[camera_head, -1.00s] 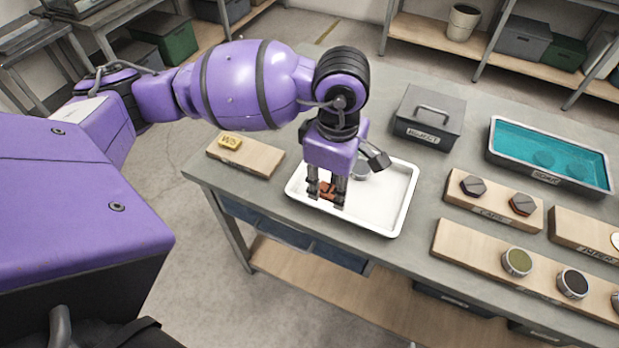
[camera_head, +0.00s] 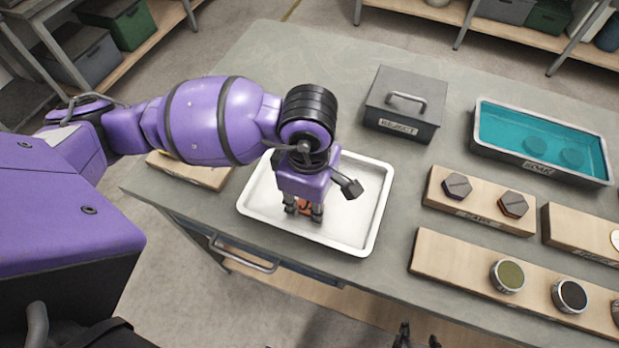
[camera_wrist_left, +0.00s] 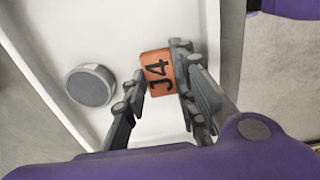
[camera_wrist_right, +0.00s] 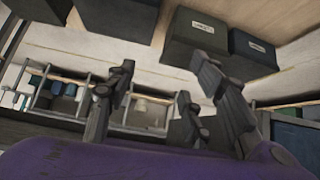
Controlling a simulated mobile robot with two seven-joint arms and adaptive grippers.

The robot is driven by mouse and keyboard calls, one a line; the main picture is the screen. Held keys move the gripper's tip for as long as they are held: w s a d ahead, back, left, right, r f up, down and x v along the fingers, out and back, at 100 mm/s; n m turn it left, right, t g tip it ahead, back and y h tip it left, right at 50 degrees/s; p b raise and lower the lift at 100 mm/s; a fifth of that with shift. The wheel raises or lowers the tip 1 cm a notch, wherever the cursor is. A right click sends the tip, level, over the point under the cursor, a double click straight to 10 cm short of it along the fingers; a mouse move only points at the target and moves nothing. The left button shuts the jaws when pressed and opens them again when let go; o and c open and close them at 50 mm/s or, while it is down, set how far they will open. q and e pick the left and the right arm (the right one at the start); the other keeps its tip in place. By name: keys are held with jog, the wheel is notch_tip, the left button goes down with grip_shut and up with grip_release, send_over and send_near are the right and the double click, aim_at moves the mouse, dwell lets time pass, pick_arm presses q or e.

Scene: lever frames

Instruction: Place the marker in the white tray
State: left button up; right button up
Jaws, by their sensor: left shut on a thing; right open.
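The marker is a small orange tile (camera_wrist_left: 157,72) with "J4" on it. My left gripper (camera_head: 303,212) is shut on the tile, which also shows orange between the fingers in the head view (camera_head: 304,205). Gripper and tile are over the front part of the white tray (camera_head: 372,225); I cannot tell whether the tile touches the tray floor. A grey round piece (camera_wrist_left: 91,86) lies in the tray, beside the tile in the left wrist view; my left arm hides it in the head view. My right gripper (camera_wrist_right: 160,95) is open and empty, its tips at the head view's bottom edge.
A wooden board (camera_head: 205,176) lies left of the tray, partly behind my arm. A grey reject box (camera_head: 402,105) and a teal-filled tray (camera_head: 540,142) stand behind and right. Boards with hexagonal and round pieces (camera_head: 430,250) lie right.

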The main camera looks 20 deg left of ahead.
aim_at(309, 210)
pick_arm(q)
jog(key=shift+s+r, duration=0.1)
jog(key=shift+s, duration=0.2)
jog(key=o, duration=0.6)
jog(key=shift+s+d+f, duration=0.1)
jog(key=shift+s+f, duration=0.05)
jog(key=shift+f, duration=0.05)
jog(key=o, duration=0.4)
pick_arm(e)
jog(key=shift+s+d+f, duration=0.1)
jog(key=shift+s+f, duration=0.1)
jog(key=shift+s, duration=0.3)
jog(key=shift+s+d+f, duration=0.1)
jog(key=shift+s+f, duration=0.1)
jog(key=shift+s, duration=0.3)
pick_arm(q)
jog(key=shift+o, duration=0.2)
jog(key=shift+r, duration=0.3)
jog(key=shift+w+r, duration=0.2)
jog(key=shift+r, duration=0.2)
notch_tip(309, 210, up, 11)
pick_arm(e)
jog(key=shift+w+a+r, duration=0.15)
jog(key=shift+w+r, duration=0.15)
jog(key=shift+w, duration=0.1)
pick_arm(q)
jog(key=shift+s, duration=0.1)
pick_arm(e)
jog(key=shift+s, duration=0.15)
